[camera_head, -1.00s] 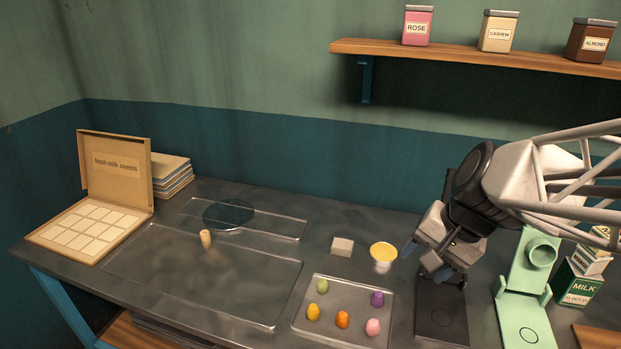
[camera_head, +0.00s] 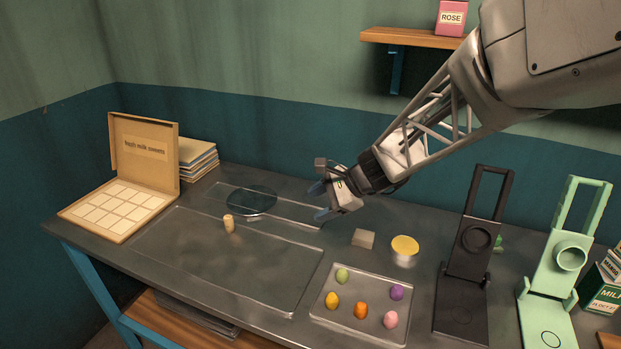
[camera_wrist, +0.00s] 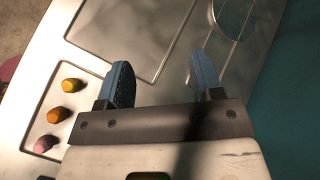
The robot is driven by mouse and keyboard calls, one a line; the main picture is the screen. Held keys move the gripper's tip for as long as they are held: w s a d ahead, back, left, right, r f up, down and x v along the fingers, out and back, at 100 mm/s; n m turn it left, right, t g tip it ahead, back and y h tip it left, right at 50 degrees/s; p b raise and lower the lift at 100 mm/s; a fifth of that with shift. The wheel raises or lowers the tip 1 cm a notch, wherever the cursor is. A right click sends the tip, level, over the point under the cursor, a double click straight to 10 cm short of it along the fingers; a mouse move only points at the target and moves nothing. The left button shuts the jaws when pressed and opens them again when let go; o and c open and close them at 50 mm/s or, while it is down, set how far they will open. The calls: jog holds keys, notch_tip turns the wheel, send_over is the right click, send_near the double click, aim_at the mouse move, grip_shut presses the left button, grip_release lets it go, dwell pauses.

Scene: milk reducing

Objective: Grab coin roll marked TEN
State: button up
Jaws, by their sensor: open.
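No marking TEN can be read in either view. A small tan upright cylinder (camera_head: 228,223) stands on the metal counter at the left, near the dark round disc; any writing on it is too small to read. My gripper (camera_head: 318,201) is open and empty, above the counter to the right of the cylinder and disc. In the wrist view my gripper (camera_wrist: 161,75) shows two blue fingers spread apart with nothing between them. The cylinder does not show in the wrist view.
The dark disc (camera_head: 252,201) lies at the back. An open cardboard box (camera_head: 126,222) stands far left. A tray (camera_head: 376,270) of several coloured pieces, a grey block (camera_head: 363,238), a yellow-topped cup (camera_head: 404,248), and black (camera_head: 474,245) and green (camera_head: 560,260) stands are to the right.

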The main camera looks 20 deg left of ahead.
jog(key=w+a+f+m+y, duration=0.1)
jog(key=a+f+m, duration=0.15)
jog(key=a, duration=0.45)
jog(key=w+a+f+m+y, duration=0.1)
jog(key=w+a+f, duration=0.1)
jog(key=a+f, duration=0.3)
jog(key=m+y, duration=0.1)
jog(key=m, duration=0.2)
send_near(229, 224)
jog(key=shift+g, duration=0.4)
jog(key=a, duration=0.1)
jog(key=a+f, duration=0.1)
jog(key=a, duration=0.1)
jog(key=w+a, duration=0.1)
jog(key=shift+a+f, duration=0.15)
jog(key=shift+a, duration=0.05)
jog(key=shift+y, duration=0.3)
jog(key=shift+s+a, duration=0.1)
jog(key=shift+a, duration=0.05)
jog(key=shift+x, duration=1.15)
jog(key=shift+a+f, duration=0.1)
jog(key=shift+x, duration=2.5)
jog(key=shift+f, duration=0.1)
